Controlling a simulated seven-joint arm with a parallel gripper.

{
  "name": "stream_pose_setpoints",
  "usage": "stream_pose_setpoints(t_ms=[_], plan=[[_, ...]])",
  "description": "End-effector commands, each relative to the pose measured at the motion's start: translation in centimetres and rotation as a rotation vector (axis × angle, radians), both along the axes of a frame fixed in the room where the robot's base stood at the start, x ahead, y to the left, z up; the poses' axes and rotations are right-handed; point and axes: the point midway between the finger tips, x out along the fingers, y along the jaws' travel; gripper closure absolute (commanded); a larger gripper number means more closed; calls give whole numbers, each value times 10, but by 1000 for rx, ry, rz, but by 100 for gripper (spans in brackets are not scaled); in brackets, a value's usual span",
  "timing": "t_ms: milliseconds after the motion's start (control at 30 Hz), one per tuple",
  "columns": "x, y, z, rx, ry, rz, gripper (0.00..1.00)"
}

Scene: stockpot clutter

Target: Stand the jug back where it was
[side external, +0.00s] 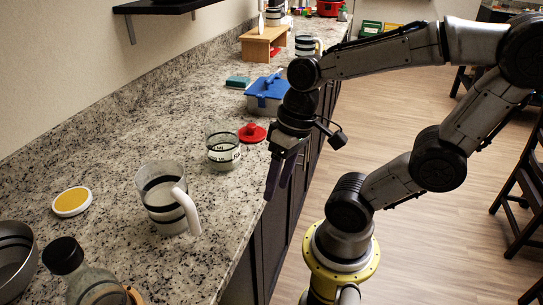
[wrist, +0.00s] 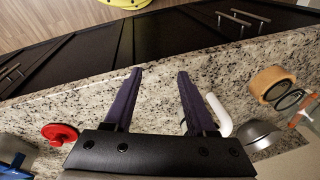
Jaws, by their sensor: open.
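The jug (side external: 160,206) is a clear, dark-banded vessel with a white handle. It stands upright on the granite counter in the side external view, its handle toward the counter's front edge. In the wrist view, only its white handle (wrist: 219,114) shows, beside the right finger; its body is hidden behind my gripper. My gripper (side external: 277,183) points down near the counter's front edge, to the right of the jug and apart from it. Its two dark fingers also show in the wrist view (wrist: 159,75), spread with nothing between them.
A clear measuring cup (side external: 223,158) and a red lid (side external: 252,134) stand behind the jug. A blue-lidded box (side external: 266,88) is farther back. A yellow-topped disc (side external: 72,201), a dark-capped bottle (side external: 80,272) and a metal bowl (side external: 14,270) are at left. Counter right of the jug is clear.

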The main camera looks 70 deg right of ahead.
Motion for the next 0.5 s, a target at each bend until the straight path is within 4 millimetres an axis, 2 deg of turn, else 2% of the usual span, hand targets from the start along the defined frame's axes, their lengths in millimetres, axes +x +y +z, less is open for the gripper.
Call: stream_pose_setpoints(t_ms=[33, 100, 200, 500], plan=[[5, -2, 14, -69, -100, 77, 44], [10, -6, 30, -142, -204, 152, 44], [15, -9, 45, -203, -300, 213, 44], [17, -10, 51, -229, -336, 235, 44]])
